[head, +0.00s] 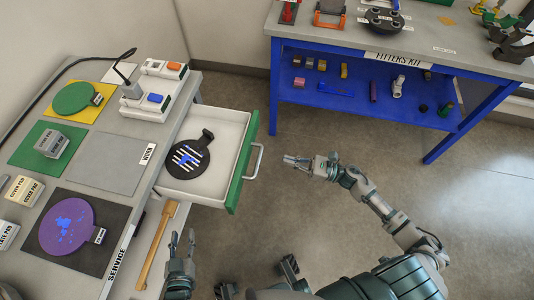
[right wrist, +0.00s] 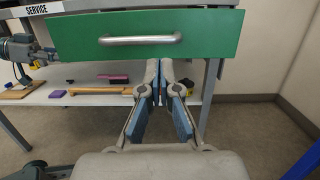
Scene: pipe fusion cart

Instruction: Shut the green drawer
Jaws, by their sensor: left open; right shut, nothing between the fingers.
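The green drawer stands pulled out from the grey cart, with its green front (head: 236,185) and silver bar handle (head: 258,161) facing right. In the right wrist view the green front (right wrist: 215,35) and handle (right wrist: 140,40) spread across the top. My right gripper (head: 287,159) is shut and empty, a short way right of the handle. My left gripper (head: 182,238) is open and empty, near the cart's front edge, below the drawer in the picture.
A black round paddle (head: 188,158) with white strips and a blue mark lies in the drawer. A wooden-handled tool (head: 155,245) lies on the lower shelf. The blue fitters' table (head: 365,100) stands at the back right. Open floor lies between.

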